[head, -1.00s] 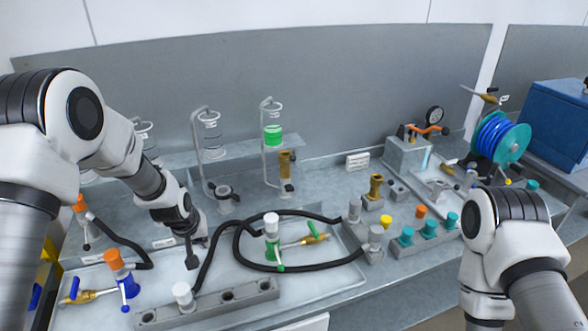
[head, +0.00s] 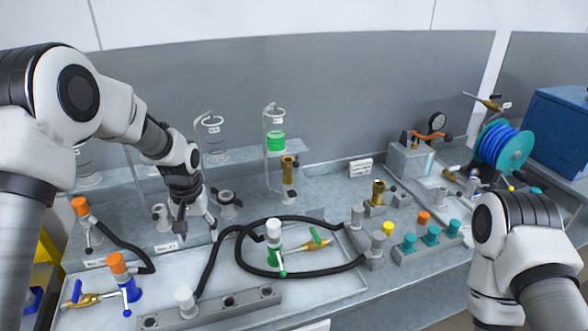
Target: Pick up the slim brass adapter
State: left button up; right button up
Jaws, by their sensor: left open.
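Two upright brass pieces show in the head view. One is a brass cylinder (head: 288,170) at the rack's upright, below the green-filled cup. The other is a brass fitting (head: 378,192) with a wider top, standing in a grey block right of centre. I cannot tell for sure which is the slim adapter. My left gripper (head: 197,236) is open and empty, pointing down over the left bench, left of both brass pieces and apart from them. My right gripper is out of view; only its arm shows at the lower right.
A black hose (head: 240,262) loops over the tray around a green-and-white valve (head: 275,246). A grey holed bar (head: 228,300) lies in front. Teal-capped fittings (head: 432,236) stand right. A grey ring holder (head: 227,200) stands close to my left gripper.

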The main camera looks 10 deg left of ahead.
aim_at(288, 160)
jog(key=i+j+z, duration=0.1)
jog(key=i+z, duration=0.3)
jog(key=i, duration=0.7)
